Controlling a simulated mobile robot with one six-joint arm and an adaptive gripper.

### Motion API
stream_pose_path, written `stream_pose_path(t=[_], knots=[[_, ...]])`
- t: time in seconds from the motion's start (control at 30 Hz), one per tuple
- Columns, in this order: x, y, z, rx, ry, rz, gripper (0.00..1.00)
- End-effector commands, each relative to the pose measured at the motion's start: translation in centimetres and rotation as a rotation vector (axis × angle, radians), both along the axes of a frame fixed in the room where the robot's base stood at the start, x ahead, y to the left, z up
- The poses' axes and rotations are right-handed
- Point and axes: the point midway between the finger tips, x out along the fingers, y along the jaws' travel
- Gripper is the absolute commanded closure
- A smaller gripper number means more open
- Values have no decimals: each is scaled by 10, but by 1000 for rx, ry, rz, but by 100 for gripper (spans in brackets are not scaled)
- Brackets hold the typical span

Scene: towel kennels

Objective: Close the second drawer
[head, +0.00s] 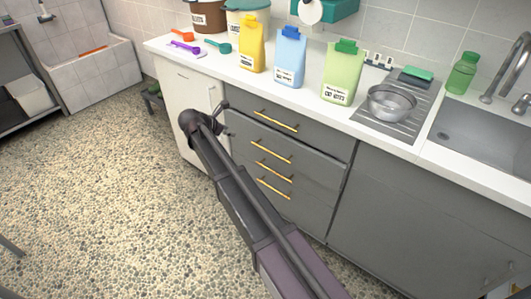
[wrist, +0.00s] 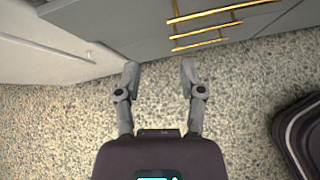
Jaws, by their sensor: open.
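The grey drawer unit stands under the counter, with several drawers stacked in it, each with a brass bar handle. The second drawer (head: 257,142) has its handle (head: 271,151) below the top drawer's handle (head: 275,121). Its front seems to stand out a little from the cabinet; how far is hard to tell. My gripper (wrist: 159,67) is open and empty in the wrist view, its fingers over the floor close to the cabinet fronts. The brass handles (wrist: 205,31) lie ahead and right of it, apart from the fingers. In the head view my arm hides part of the drawer fronts' left side.
A white cabinet (head: 188,88) stands left of the drawers. The counter (head: 215,62) holds yellow, blue and green bags, scoops, a metal bowl (head: 392,102) and a sink (head: 480,128). The pebbled floor (head: 100,190) in front is mostly clear. A dark rounded object (wrist: 300,135) shows right in the wrist view.

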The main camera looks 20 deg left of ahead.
Motion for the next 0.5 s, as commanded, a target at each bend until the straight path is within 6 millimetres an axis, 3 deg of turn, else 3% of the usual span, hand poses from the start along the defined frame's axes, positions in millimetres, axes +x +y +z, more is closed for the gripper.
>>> stream_pose_path(t=[0.03, 0.5], knots=[[-1, -3, -14, 20, -28, -41, 49], [-12, -32, -61, 298, -434, -499, 49]])
